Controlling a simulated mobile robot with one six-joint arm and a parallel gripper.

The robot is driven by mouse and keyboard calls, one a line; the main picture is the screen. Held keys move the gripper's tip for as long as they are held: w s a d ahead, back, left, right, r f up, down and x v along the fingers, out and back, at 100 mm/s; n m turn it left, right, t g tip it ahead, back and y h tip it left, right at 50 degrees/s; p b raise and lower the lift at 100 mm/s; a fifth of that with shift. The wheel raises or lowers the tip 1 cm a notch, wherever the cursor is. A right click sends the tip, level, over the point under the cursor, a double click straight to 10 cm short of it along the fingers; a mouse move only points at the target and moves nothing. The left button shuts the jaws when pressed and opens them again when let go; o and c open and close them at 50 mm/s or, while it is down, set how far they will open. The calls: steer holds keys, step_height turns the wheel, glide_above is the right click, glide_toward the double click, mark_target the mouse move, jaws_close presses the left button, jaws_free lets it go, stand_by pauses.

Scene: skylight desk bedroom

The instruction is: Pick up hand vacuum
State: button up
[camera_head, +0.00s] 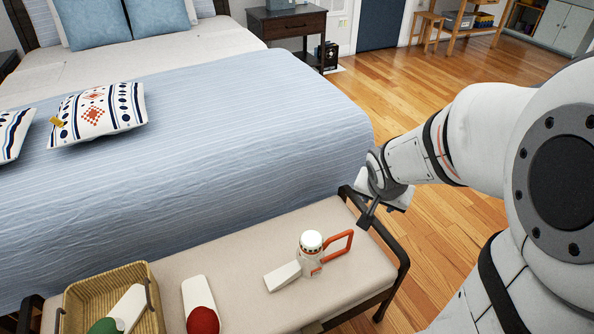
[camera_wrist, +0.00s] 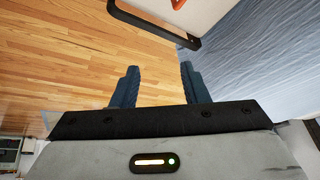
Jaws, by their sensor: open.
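The hand vacuum, white with an orange loop handle (camera_head: 311,253), lies on the cushioned bench (camera_head: 245,262) in the head view. Its flat white nozzle points left and its handle points right. My gripper (camera_head: 367,216) is above the bench's right end, to the right of the handle and apart from it. In the wrist view my gripper (camera_wrist: 159,68) is open, with nothing between its fingers. A small orange piece (camera_wrist: 178,3) shows at the top edge there, likely the handle.
A dark bench end rail (camera_head: 388,245) stands close to my gripper. A white item with a red end (camera_head: 197,295) lies left of the vacuum. A wicker basket (camera_head: 78,298) holds a white and green item. The bed (camera_head: 200,150) is behind; wooden floor (camera_head: 450,230) is clear at right.

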mark_target(338, 238)
steer(key=w+a+f+m+y+b, duration=0.1)
steer(key=w+f+m+b, duration=0.1)
steer(key=f, duration=0.7)
steer(key=w+a+f+m+t+y+b, duration=0.1)
steer(key=w+f+b, duration=0.3)
steer(key=f, duration=0.5)
steer(key=w+a+f+m+y+b, duration=0.2)
steer(key=w+f+m+b, duration=0.1)
steer(key=f, duration=0.6)
steer(key=shift+w+f+m+y+b, duration=0.1)
steer(key=shift+m+y+b, duration=0.2)
steer(key=shift+m+b, duration=0.25)
steer(key=b+x, duration=0.3)
steer(key=x, duration=0.1)
steer(key=shift+w+a+f, duration=0.15)
steer(key=shift+a, duration=0.05)
steer(key=shift+w+a+f, duration=0.1)
steer(key=shift+w+f, duration=0.2)
steer(key=shift+r, duration=0.1)
jaws_close()
steer(key=shift+s, duration=0.1)
